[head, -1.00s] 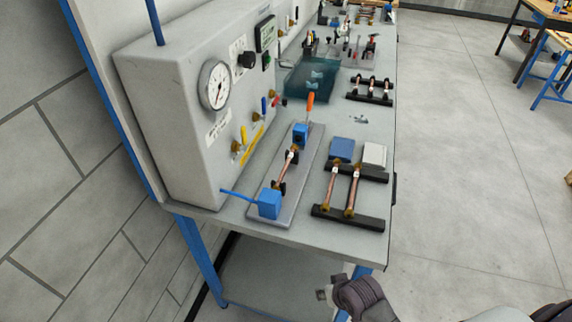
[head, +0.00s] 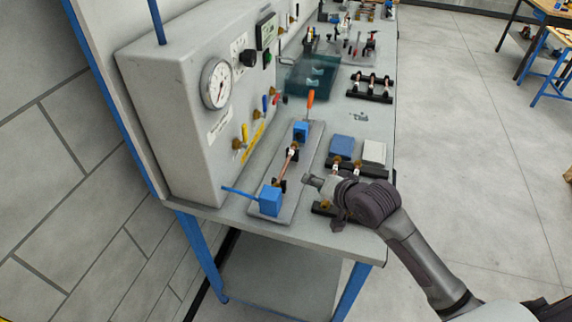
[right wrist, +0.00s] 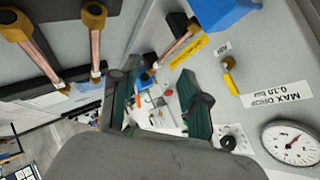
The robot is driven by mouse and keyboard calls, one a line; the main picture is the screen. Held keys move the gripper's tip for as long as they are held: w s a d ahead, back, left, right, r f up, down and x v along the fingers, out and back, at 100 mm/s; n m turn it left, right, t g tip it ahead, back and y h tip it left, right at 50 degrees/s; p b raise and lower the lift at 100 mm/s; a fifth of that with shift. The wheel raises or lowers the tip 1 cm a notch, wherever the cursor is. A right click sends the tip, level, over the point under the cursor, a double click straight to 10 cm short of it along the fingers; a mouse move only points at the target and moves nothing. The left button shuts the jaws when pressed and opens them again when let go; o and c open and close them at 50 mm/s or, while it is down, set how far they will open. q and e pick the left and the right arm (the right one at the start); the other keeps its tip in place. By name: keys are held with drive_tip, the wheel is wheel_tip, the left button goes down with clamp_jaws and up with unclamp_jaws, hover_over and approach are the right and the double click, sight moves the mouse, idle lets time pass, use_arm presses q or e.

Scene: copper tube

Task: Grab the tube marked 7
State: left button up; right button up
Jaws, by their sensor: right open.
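A copper tube (head: 286,168) with brass ends lies in the fixture (head: 302,160) between two blue blocks. Two more copper tubes lie on a black rack (head: 373,175) to its right; my right arm hides most of them, and their brass ends (head: 337,161) show. In the right wrist view these two tubes (right wrist: 42,58) are at the upper left and the fixture tube (right wrist: 178,46) is at top centre. No number 7 is readable. My right gripper (head: 313,183) is open and empty, above the bench between fixture and rack. Its fingers (right wrist: 160,85) also show in the wrist view. My left gripper is out of view.
A blue block (head: 342,146) and a white block (head: 374,152) sit behind the rack. An orange-handled tool (head: 310,98), a teal tray (head: 312,75) and another tube rack (head: 370,87) are farther back.

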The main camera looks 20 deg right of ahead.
drive_tip(key=w+r, duration=0.1)
drive_tip(key=w, duration=0.2)
drive_tip(key=p, duration=0.1)
approach(287, 165)
drive_tip(key=shift+w+d+f+m+t, duration=0.1)
drive_tip(key=shift+w+f+m+t, duration=0.25)
drive_tip(key=shift+w+f, duration=0.65)
drive_tip(key=shift+a+p+x, duration=0.15)
drive_tip(key=shift+p+x, duration=0.25)
drive_tip(key=shift+x, duration=0.7)
drive_tip(key=shift+a+p+x, duration=0.2)
drive_tip(key=shift+p+x, duration=0.2)
drive_tip(key=shift+x, duration=0.75)
drive_tip(key=shift+w+a+f, duration=0.1)
drive_tip(key=shift+w+f, duration=0.15)
drive_tip(key=shift+w, duration=0.25)
clamp_jaws()
